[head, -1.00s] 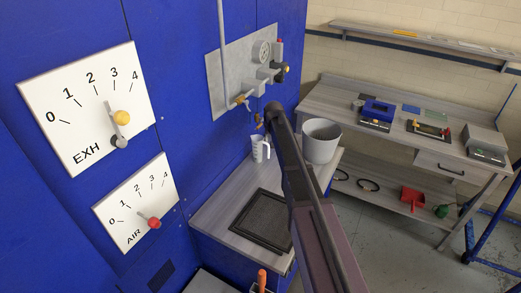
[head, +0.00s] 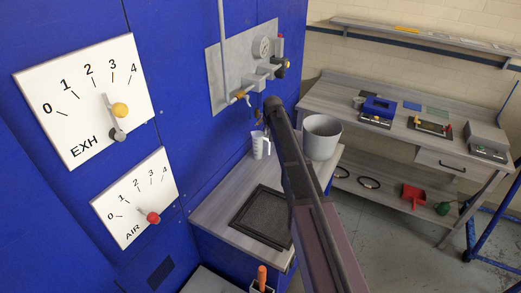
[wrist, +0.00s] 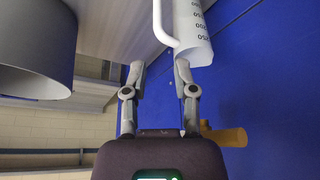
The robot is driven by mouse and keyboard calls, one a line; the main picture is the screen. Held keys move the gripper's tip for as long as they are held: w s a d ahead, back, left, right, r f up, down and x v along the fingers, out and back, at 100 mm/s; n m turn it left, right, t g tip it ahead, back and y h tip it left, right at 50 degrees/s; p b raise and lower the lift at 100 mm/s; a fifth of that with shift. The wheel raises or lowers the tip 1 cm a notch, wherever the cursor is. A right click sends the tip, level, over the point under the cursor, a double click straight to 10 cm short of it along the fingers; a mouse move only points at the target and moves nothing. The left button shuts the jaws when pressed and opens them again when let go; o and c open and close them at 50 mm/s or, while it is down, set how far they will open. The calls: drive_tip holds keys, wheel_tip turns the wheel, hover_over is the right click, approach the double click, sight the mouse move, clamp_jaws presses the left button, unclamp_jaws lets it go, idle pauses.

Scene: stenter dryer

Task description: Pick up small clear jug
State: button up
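The small clear jug (head: 257,146) stands upright on the grey worktop against the blue machine wall, with its handle on the right. The wrist view shows it upside down at the top, a pale measuring jug (wrist: 196,40) with dark markings and a white handle (wrist: 159,26). My gripper (wrist: 160,66) is open. Its two fingers are spread on either side of the handle's line, and the right fingertip overlaps the jug's rim in the picture. I cannot tell whether it touches. In the head view my arm hides the gripper.
A grey bucket (head: 322,138) stands close right of the jug, also large at left in the wrist view (wrist: 36,45). A brass valve handle (wrist: 227,135) sticks out near my gripper. A dark framed screen (head: 262,217) lies on the worktop (head: 222,196) in front.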

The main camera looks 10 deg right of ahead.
sight(269, 144)
drive_tip(key=b+x, duration=0.5)
drive_tip(key=x, duration=0.1)
drive_tip(key=shift+f+b, duration=0.3)
drive_tip(key=shift+f, duration=0.05)
drive_tip(key=shift+w, duration=0.15)
drive_tip(key=b+x, duration=0.3)
drive_tip(key=shift+s+d+f, duration=0.1)
drive_tip(key=shift+s+f, duration=0.1)
drive_tip(key=shift+f, duration=0.05)
drive_tip(key=shift+b+x, duration=0.95)
drive_tip(key=shift+b, duration=0.05)
clamp_jaws()
